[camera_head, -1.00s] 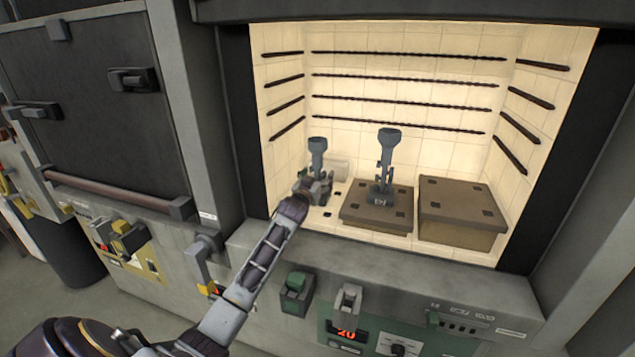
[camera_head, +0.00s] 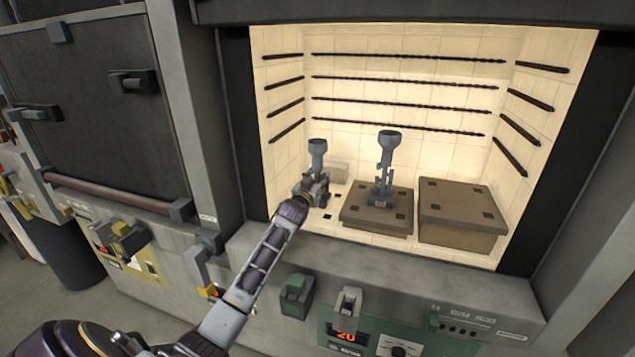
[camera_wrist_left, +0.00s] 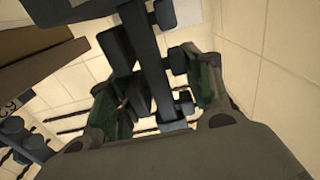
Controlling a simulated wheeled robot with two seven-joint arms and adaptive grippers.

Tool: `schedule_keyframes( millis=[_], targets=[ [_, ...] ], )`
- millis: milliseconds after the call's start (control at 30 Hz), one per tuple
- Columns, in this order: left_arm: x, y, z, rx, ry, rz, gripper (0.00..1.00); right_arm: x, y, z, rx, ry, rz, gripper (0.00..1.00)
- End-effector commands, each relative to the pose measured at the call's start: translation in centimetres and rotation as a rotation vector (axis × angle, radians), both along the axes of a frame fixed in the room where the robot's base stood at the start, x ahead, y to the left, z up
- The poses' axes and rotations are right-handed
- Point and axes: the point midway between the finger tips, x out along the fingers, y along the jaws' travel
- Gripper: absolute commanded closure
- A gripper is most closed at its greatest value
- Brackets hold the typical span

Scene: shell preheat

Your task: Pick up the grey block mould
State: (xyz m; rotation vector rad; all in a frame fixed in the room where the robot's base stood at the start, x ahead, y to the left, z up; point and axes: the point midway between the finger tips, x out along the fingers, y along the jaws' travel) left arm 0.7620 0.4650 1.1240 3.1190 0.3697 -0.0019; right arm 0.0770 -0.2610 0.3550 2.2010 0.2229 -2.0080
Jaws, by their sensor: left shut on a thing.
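The grey block mould (camera_head: 317,147) is an upright dark grey post with a cup on top, at the left of the lit furnace chamber. My left gripper (camera_head: 314,188) is around its lower part. In the left wrist view the post (camera_wrist_left: 150,60) with its block-shaped side pieces stands between the green-padded fingers of my left gripper (camera_wrist_left: 155,95), which is shut on it. The gripper hides the mould's lower end, so I cannot tell whether it touches the floor. My right gripper is not in view.
Another grey mould (camera_head: 386,165) with a cup stands on a low brown block (camera_head: 350,214) close to the right. A taller brown block (camera_head: 458,230) is further right. The chamber's side wall is close at left.

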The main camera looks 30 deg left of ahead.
Motion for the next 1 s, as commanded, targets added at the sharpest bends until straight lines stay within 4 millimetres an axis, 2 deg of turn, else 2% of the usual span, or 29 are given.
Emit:
schedule_keyframes(
  millis=[267, 700, 1000],
  targets=[
    [0.0, 0.0, 2.2, 0.003, -0.008, -0.001, 0.88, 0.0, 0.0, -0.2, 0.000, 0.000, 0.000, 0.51],
    [0.0, 0.0, 8.4, 0.003, -0.007, -0.001, 0.88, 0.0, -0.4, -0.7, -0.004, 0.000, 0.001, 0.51],
    [0.0, 0.0, 10.1, 0.001, -0.005, -0.001, 0.88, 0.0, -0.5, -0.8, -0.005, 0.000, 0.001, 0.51]
  ],
)
